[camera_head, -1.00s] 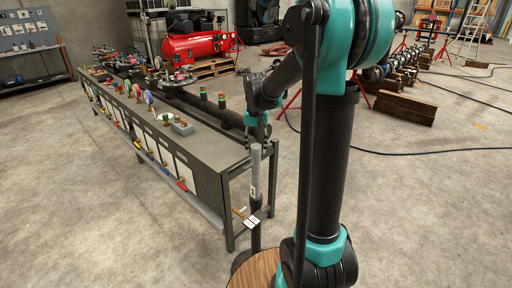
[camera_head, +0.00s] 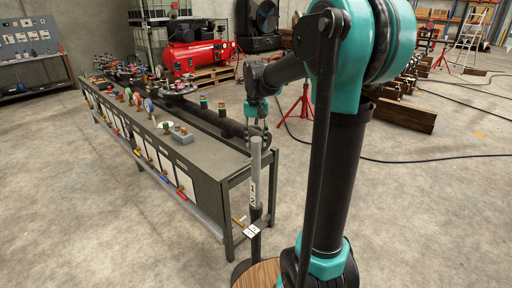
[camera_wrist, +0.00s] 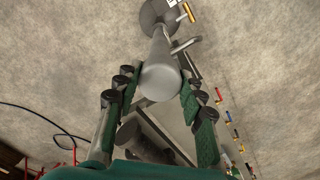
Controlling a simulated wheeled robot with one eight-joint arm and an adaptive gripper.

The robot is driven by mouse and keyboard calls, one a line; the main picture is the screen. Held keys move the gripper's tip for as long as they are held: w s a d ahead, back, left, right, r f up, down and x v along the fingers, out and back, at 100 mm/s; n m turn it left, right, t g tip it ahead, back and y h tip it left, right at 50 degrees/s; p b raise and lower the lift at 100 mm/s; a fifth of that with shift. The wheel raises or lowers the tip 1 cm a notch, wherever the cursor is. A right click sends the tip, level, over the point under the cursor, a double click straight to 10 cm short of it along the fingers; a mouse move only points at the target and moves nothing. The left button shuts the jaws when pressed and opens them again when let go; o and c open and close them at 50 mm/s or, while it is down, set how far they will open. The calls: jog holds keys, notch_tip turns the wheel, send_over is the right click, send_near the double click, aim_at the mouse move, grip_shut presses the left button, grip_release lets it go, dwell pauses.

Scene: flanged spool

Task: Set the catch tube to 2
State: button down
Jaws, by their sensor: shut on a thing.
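The catch tube (camera_head: 255,165) is a light grey upright rod standing out of a darker sleeve (camera_head: 255,236) at the near end of the bench. Dark marks show on its lower visible part, too small to read surely. A small white tag with dark marks (camera_head: 252,230) sits at the sleeve. My gripper (camera_head: 257,142) is at the tube's top end, pointing down. In the wrist view, the tube's round grey end (camera_wrist: 161,82) lies between the green-padded fingers of my gripper (camera_wrist: 157,90), which is shut on it. The exact finger contact is hard to see.
The long grey bench (camera_head: 206,150) with valves, gauges and coloured handles stands left of the tube. A round wooden top (camera_head: 258,274) is below the tube. A red compressor (camera_head: 196,57) and red stands (camera_head: 301,101) are farther back. Open concrete floor lies around.

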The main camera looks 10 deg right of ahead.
jog(key=c, duration=0.9)
grip_release()
jog(key=shift+r, duration=0.1)
notch_tip(320, 180, up, 12)
jog(key=s+d+f+n+t, duration=0.1)
jog(key=s+d+f+t, duration=0.1)
jog(key=s+f, duration=0.9)
jog(key=s+d+f+t, duration=0.2)
jog(key=s+f, duration=0.9)
jog(key=f, duration=0.6)
jog(key=shift+n, duration=0.4)
